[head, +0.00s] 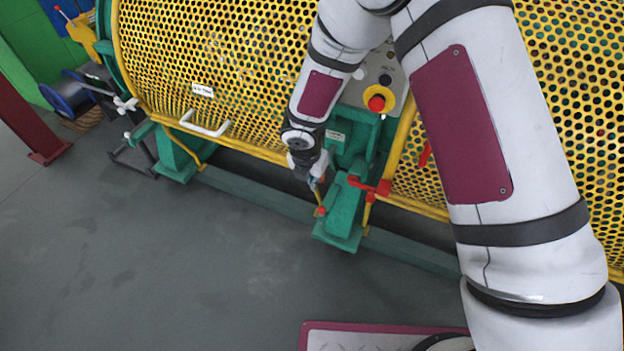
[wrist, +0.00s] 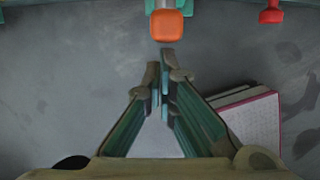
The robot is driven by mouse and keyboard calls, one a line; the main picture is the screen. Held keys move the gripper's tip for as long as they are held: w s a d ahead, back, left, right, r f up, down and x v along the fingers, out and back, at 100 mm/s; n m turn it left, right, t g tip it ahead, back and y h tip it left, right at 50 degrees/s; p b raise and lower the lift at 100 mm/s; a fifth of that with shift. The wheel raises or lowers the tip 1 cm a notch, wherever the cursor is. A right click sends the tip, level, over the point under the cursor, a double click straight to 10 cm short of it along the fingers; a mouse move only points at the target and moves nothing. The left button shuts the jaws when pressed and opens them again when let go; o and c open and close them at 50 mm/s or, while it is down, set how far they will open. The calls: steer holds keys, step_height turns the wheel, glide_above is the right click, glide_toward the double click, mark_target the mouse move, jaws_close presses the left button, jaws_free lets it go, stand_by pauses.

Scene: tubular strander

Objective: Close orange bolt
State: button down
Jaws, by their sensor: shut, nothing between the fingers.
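The orange bolt shows in the wrist view as a rounded orange block (wrist: 166,26) at the top centre, on a pale stem. In the head view its orange-red end (head: 320,211) shows low on the green machine support (head: 343,212). My gripper (wrist: 161,68) is shut and empty in the wrist view, with its fingertips just below the orange block in the picture. A small gap shows between the fingertips and the block, and I see no contact. In the head view my gripper (head: 317,184) points down close to the bolt and partly hides it.
A red lever (head: 370,187) sits right of the bolt; a red knob (wrist: 270,15) shows at the wrist view's top right. Yellow perforated guards (head: 220,70) flank the support, one with a white handle (head: 205,126). A red button (head: 377,103) is above. Open grey floor (head: 200,260) lies in front.

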steer(key=w, duration=0.1)
steer(key=w+d+b, duration=0.1)
steer(key=w, duration=0.3)
steer(key=shift+d+f, duration=0.1)
steer(key=shift+d, duration=0.3)
steer(key=shift+w+d, duration=0.1)
steer(key=shift+w, duration=0.15)
